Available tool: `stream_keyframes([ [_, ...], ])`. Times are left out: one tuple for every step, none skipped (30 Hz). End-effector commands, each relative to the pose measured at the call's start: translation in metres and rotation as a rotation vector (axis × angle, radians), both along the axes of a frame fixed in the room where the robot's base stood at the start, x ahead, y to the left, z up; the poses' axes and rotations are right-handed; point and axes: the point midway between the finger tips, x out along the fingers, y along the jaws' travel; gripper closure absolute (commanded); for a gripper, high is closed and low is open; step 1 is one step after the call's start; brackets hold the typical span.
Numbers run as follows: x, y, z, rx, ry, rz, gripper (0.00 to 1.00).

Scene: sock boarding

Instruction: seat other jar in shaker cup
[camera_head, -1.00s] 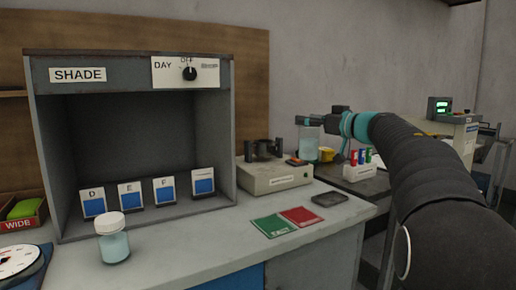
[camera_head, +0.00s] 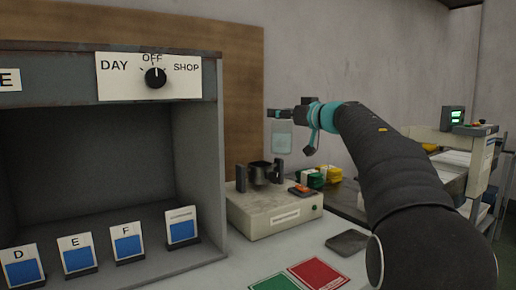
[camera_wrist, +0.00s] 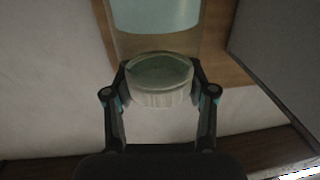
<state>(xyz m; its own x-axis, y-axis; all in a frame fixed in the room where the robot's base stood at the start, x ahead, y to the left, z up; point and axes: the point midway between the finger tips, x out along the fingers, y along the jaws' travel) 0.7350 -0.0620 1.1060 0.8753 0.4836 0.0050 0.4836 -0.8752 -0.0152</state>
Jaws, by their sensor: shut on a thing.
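My gripper (camera_head: 284,114) is shut on a clear jar (camera_head: 282,138) with pale blue-green liquid, gripping it near its top. In the wrist view my gripper's fingers (camera_wrist: 160,78) close around the jar's lid end, and the liquid (camera_wrist: 156,15) shows beyond it. The dark shaker cup (camera_head: 259,173) sits between upright brackets on the beige shaker base (camera_head: 275,212). The jar hangs upright in the air, above and slightly right of the cup in the head view, apart from it. The cup's inside is hidden.
The grey shade booth (camera_head: 198,150) stands left of the shaker, with cards inside. A red mat (camera_head: 319,273), a green mat (camera_head: 274,284) and a dark tray (camera_head: 347,242) lie in front. Yellow and green items (camera_head: 318,177) stand behind right.

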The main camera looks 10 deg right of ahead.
Motion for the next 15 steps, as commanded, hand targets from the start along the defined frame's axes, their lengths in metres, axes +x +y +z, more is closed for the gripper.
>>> stream_keyframes([
  [0.006,0.010,-0.009,0.002,0.001,0.002,1.00],
  [0.009,0.014,-0.013,0.002,0.001,0.002,1.00],
  [0.013,0.021,-0.018,0.002,0.001,0.002,1.00],
  [0.016,0.026,-0.021,0.002,0.001,0.001,1.00],
  [0.019,0.030,-0.025,0.002,0.001,0.002,1.00],
  [0.023,0.037,-0.029,0.001,0.000,0.001,1.00],
  [0.026,0.040,-0.032,0.001,0.000,0.001,1.00],
  [0.028,0.044,-0.034,0.001,0.000,0.001,1.00],
  [0.031,0.049,-0.037,0.001,0.000,0.000,1.00],
  [0.032,0.051,-0.038,0.001,0.000,0.000,1.00],
  [0.034,0.054,-0.040,0.001,0.000,0.000,1.00],
  [0.035,0.056,-0.041,0.001,0.000,0.000,1.00],
  [0.036,0.057,-0.042,0.000,-0.001,0.000,1.00],
  [0.037,0.059,-0.042,0.000,-0.001,-0.001,1.00],
  [0.038,0.059,-0.043,0.000,-0.001,-0.001,1.00],
])
